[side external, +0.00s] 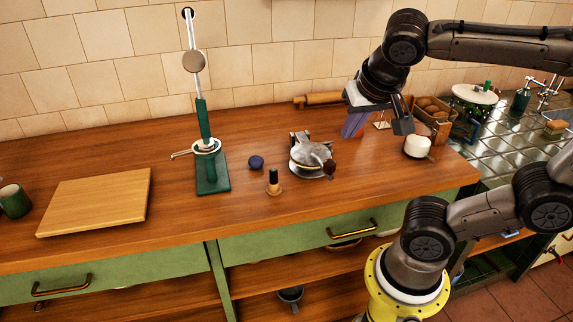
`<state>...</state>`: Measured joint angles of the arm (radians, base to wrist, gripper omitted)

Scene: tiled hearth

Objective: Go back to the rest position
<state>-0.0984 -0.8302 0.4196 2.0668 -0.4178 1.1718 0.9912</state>
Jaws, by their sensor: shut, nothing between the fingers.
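My gripper (403,126) hangs from my arm above the right part of the wooden counter (100,235), with its dark fingers pointing down. It is shut and holds nothing that I can see. The fingers appear just above and left of a white round pot (417,146) in the picture; I cannot tell the exact gap between them. A purple-blue item (355,123) shows beside the gripper, partly hidden by it.
On the counter are a cutting board (95,202), a green stand with a lever (212,175), a dark round lid (256,162), a small dark-topped bottle (273,181) and a metal waffle-iron-like device (312,155). A rolling pin (322,99) lies at the back. A tiled sink area (490,135) is right.

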